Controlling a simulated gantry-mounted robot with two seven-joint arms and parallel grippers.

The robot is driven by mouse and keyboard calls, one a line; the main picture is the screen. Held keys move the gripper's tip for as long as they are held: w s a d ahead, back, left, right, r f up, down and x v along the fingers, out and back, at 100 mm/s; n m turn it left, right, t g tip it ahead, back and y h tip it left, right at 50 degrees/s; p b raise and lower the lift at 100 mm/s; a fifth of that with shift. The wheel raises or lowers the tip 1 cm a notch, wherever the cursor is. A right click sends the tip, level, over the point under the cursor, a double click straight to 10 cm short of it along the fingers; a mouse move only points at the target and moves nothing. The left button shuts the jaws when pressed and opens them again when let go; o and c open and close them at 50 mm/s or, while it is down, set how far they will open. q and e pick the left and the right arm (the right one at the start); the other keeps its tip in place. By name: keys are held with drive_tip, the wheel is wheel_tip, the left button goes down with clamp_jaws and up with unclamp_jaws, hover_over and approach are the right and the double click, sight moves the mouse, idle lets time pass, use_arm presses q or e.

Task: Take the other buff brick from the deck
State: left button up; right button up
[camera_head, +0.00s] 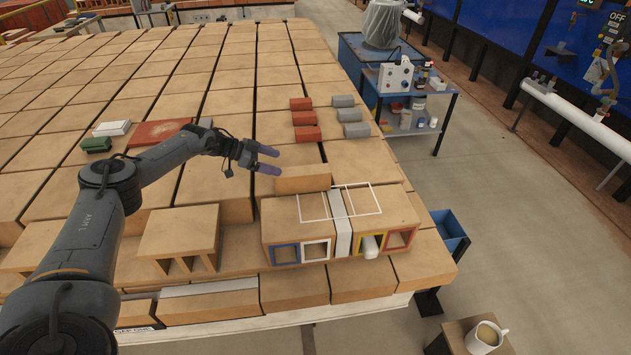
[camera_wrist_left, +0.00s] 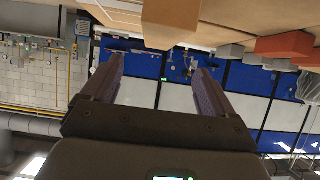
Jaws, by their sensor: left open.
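A buff brick (camera_head: 302,179) lies on the deck (camera_head: 275,155) just behind the front row of hollow bricks. In the left wrist view a buff block (camera_wrist_left: 170,25) shows at the top, beyond the fingertips; it appears to be the same brick. My left gripper (camera_head: 277,161) is open and empty, above and a little left of the buff brick, not touching it. Its two purple-grey fingers also show apart in the left wrist view (camera_wrist_left: 160,70). White outlines (camera_head: 374,197) cross the top of the front bricks, beside the buff brick. My right gripper is not in view.
Front openings have blue (camera_head: 284,254), white (camera_head: 316,251), yellow and red (camera_head: 400,238) rims; a white piece (camera_head: 370,247) sticks out of the yellow one. Small red (camera_head: 305,118) and grey (camera_head: 350,115) bricks stand behind. A hollow buff block (camera_head: 180,235) is left.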

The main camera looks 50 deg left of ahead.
sight(300, 171)
use_arm(q)
drive_tip(key=b+x, duration=0.1)
drive_tip(key=x, duration=0.8)
drive_tip(key=shift+w+d+f, duration=0.15)
drive_tip(key=shift+w+f, duration=0.05)
drive_tip(key=shift+f, duration=0.05)
drive_tip(key=shift+r, duration=0.1)
drive_tip(key=c, duration=1.5)
